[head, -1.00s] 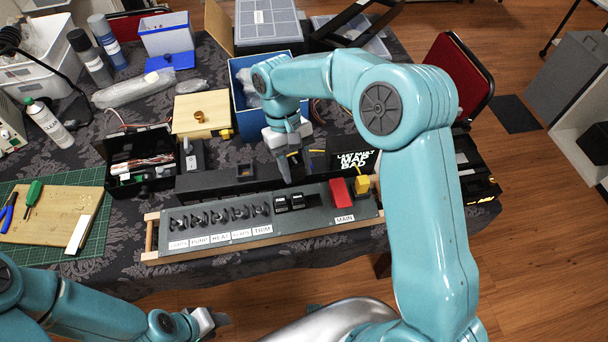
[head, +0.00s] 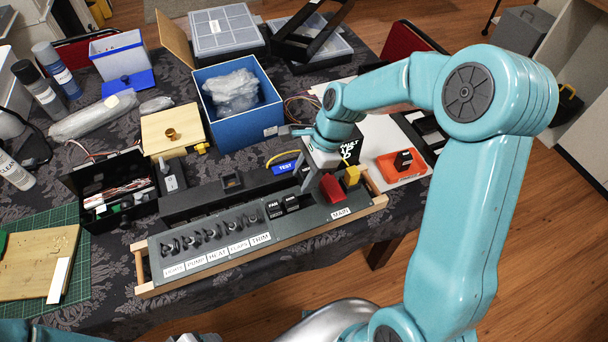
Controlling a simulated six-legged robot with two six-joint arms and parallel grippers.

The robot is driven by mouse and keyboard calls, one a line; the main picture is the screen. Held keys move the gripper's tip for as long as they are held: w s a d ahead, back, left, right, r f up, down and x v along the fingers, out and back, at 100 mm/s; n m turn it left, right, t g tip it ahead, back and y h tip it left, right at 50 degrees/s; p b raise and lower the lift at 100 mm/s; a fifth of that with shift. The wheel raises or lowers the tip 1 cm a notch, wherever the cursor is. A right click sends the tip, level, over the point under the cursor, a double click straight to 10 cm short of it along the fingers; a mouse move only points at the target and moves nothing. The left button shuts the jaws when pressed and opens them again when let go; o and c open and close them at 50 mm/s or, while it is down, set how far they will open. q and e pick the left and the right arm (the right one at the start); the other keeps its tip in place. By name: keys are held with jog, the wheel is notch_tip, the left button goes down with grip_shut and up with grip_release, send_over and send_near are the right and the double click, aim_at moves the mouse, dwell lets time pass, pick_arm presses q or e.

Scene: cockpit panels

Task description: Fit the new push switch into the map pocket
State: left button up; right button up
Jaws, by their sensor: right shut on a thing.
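My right gripper (head: 308,183) points down over the far edge of the grey switch panel (head: 210,260), just left of the red switch guard (head: 333,189). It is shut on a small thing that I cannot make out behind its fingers. I cannot tell whether the gripper touches the guard. A blue piece marked TEST (head: 285,168) shows left of the gripper, with a yellow wire beside it. A dark block with a square recess (head: 232,181) stands behind the panel; I cannot tell which opening is the map pocket. Only a sliver of my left gripper (head: 196,338) shows at the bottom edge.
A blue bin (head: 237,128) with clear bags stands behind. A black box with wires (head: 110,190) stands left. A display is partly hidden behind my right gripper.

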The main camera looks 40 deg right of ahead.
jog(key=shift+s+r, duration=0.1)
jog(key=shift+s, duration=0.05)
jog(key=shift+w+f, duration=0.2)
jog(key=shift+s+f+b, duration=0.1)
jog(key=shift+f+b, duration=0.4)
jog(key=shift+f, duration=0.15)
notch_tip(320, 180, down, 4)
jog(key=shift+r+b, duration=0.25)
jog(key=shift+b, duration=0.9)
jog(key=shift+f, duration=0.35)
jog(key=shift+f+b, duration=0.45)
jog(key=shift+f, duration=0.6)
dwell(0.3)
